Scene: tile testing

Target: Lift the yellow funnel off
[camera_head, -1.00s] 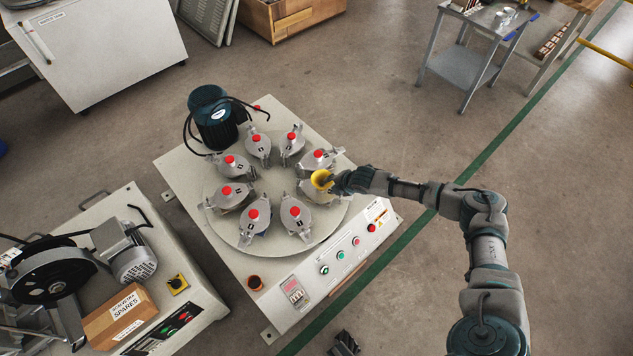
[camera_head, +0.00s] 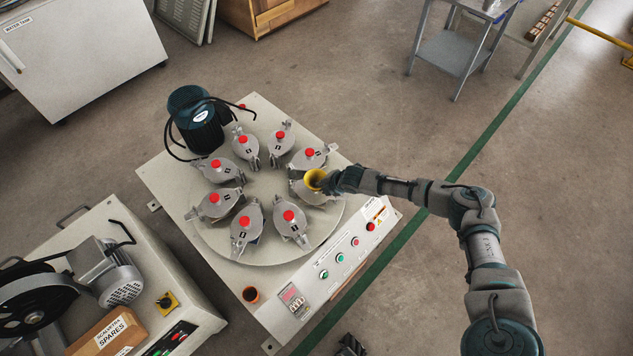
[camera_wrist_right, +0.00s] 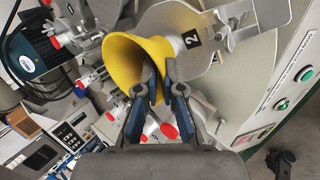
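The yellow funnel (camera_head: 314,179) is at the numbered pot on the right side of the round turntable (camera_head: 262,255). In the right wrist view the funnel (camera_wrist_right: 124,62) lies tilted in the picture, its wide mouth toward the lower left and its narrow end at the pot marked 2 (camera_wrist_right: 215,30). My right gripper (camera_head: 328,181) is at the funnel's rim. Its fingers (camera_wrist_right: 160,72) are close together with the yellow wall between them. A dark ribbed part (camera_head: 350,346) at the bottom edge looks like my left gripper; its fingers are not clear.
Several grey pots with red knobs ring the turntable. A dark motor (camera_head: 195,120) stands behind, and a small brown cup (camera_head: 251,294) is at the front left. The control panel (camera_head: 340,258) runs along the front. Another machine (camera_head: 150,265) is at left.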

